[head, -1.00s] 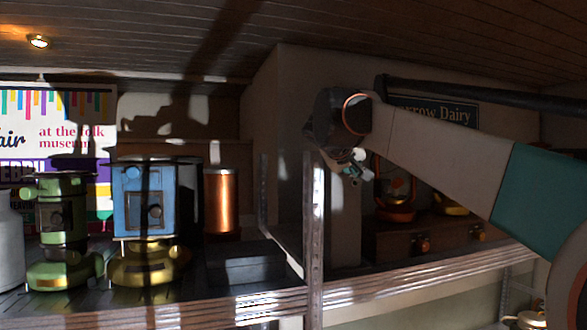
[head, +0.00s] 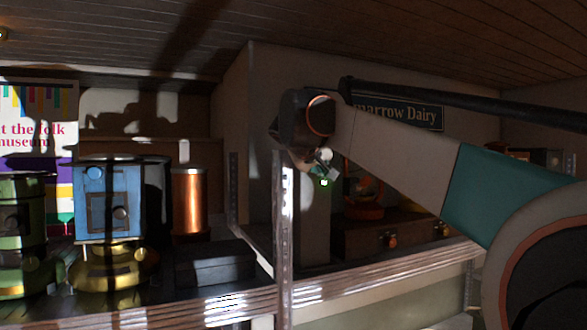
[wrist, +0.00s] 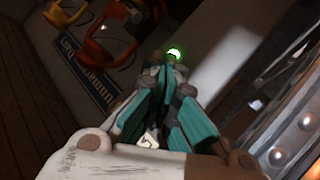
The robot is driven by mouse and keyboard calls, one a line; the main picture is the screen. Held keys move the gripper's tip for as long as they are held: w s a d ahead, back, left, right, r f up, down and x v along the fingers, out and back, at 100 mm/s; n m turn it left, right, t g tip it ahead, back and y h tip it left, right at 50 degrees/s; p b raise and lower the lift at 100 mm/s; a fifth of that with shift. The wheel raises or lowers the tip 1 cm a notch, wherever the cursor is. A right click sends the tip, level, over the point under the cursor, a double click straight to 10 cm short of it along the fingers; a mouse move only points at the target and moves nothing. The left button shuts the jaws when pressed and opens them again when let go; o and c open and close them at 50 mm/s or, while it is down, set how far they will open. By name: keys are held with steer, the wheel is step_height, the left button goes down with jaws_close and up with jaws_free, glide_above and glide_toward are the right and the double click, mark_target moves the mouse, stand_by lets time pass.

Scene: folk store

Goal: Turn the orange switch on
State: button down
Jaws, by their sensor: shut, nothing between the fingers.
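My gripper (head: 324,176) is shut and empty, with its teal fingers together in the wrist view (wrist: 165,72). It is in front of the pale upright panel behind the shelf post. A small bright green light (head: 324,182) glows at the fingertips in the head view. It also shows just beyond the fingertips in the wrist view (wrist: 174,53). I cannot tell whether the fingers touch the lit part. No orange switch body can be made out; the fingers and shadow may hide it.
A metal shelf post (head: 284,230) stands close to my gripper on its left. An orange lantern (head: 362,195) stands behind and to the right, below a dark sign (head: 400,112). A blue stove (head: 108,205), a copper cylinder (head: 188,200) and a dark box (head: 215,263) occupy the left shelf.

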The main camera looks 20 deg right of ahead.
steer(key=shift+s, duration=0.2)
steer(key=shift+s+r, duration=0.1)
steer(key=shift+s, duration=0.5)
steer(key=shift+s+d+r, duration=0.1)
steer(key=shift+s+r, duration=0.05)
steer(key=shift+s, duration=1.15)
steer(key=shift+s+r, duration=0.15)
steer(key=shift+s, duration=1.15)
